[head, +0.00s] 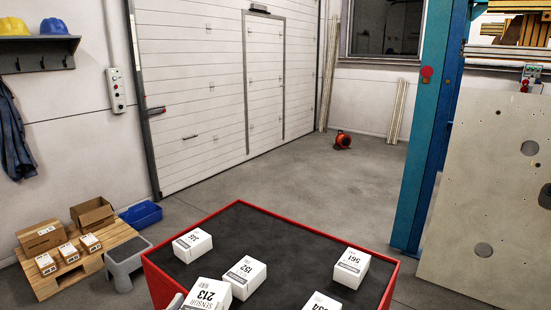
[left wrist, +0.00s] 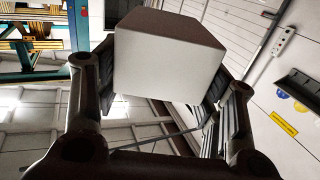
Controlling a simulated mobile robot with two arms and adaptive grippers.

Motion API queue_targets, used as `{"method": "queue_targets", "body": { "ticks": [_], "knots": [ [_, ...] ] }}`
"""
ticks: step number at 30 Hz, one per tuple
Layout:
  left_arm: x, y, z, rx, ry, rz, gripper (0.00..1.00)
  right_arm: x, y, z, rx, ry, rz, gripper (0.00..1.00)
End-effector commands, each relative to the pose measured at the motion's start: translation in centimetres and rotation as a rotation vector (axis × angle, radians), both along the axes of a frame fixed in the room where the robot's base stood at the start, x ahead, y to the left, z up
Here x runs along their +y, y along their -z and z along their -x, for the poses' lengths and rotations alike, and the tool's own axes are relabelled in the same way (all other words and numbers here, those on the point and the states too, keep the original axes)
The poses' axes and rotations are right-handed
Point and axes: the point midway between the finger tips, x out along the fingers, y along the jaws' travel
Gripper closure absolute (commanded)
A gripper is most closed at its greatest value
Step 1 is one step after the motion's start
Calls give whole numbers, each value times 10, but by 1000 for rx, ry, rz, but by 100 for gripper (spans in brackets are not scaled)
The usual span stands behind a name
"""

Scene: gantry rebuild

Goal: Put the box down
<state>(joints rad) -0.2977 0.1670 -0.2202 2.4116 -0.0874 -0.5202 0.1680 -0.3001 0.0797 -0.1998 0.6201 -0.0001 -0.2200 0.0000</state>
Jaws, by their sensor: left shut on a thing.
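In the left wrist view my left gripper (left wrist: 160,88) is shut on a white box (left wrist: 168,65), with a dark finger pad against each side. In the head view a white box marked 213 (head: 208,293) is at the bottom edge, with a grey bit of my gripper at its left; it appears to be the held one. The red-rimmed cart with a dark top (head: 262,222) lies under it. Whether the box touches the top cannot be told. My right gripper is not in view.
White boxes marked 316 (head: 192,244), 152 (head: 245,276), 561 (head: 350,267) and another at the front edge (head: 322,302) stand on the cart. Bare top shows at the back and between them. A pallet with boxes (head: 90,268) and a grey step stool (head: 128,260) stand left.

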Motion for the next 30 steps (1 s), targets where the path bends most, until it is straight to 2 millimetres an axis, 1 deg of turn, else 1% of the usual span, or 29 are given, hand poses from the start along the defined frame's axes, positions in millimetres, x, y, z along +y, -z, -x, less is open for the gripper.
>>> {"method": "queue_targets", "body": {
  "ticks": [1,3,6,9,14,17,24,27,30],
  "knots": [
    [9,8,3,6,-49,8,69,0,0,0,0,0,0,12],
    [21,17,6,4,-104,5,69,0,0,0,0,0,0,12],
    [34,26,11,3,-162,2,69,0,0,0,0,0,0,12],
    [42,32,15,-1,-198,2,69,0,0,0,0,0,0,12],
    [46,39,23,-1,-219,0,69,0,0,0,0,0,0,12],
    [47,46,35,1,-220,0,69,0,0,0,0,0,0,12],
    [46,61,75,1,-219,1,69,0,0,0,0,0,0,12],
    [46,64,87,-1,-219,2,69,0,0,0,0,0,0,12],
    [46,65,94,-3,-218,0,69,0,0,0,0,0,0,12]
  ]
}}
